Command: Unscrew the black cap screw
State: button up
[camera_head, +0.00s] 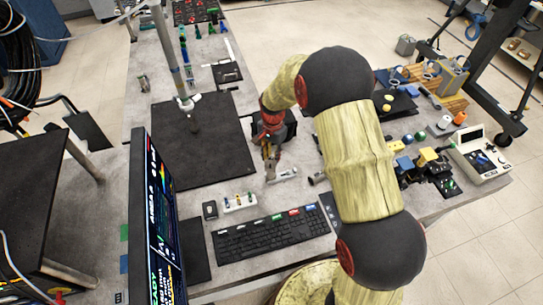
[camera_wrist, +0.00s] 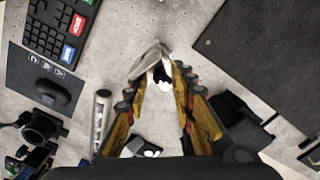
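My gripper (camera_wrist: 156,62) reaches down to the tabletop, its two yellow and black fingers converging toward their tips in the wrist view. In the head view my gripper (camera_head: 270,178) stands upright just behind the keyboard. A small black piece in a white or silver part (camera_wrist: 162,78) shows between the fingers near the tips; it may be the black cap screw, but it is too small to be sure. I cannot tell whether the fingers touch it. A small light grey fitting (camera_head: 286,174) lies just right of the fingertips in the head view.
A keyboard (camera_head: 272,234) lies in front of my gripper, and a black mat (camera_head: 200,150) to its left. A silver tube (camera_wrist: 102,118) lies beside the fingers. A white rack of small parts (camera_head: 239,202) stands near the keyboard. A monitor (camera_head: 150,220) stands front left.

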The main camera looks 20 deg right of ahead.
jog(key=shift+o, duration=0.7)
jog(key=shift+r, duration=0.1)
jog(key=shift+r, duration=0.35)
notch_tip(320, 180, up, 11)
jog(key=shift+d, duration=0.15)
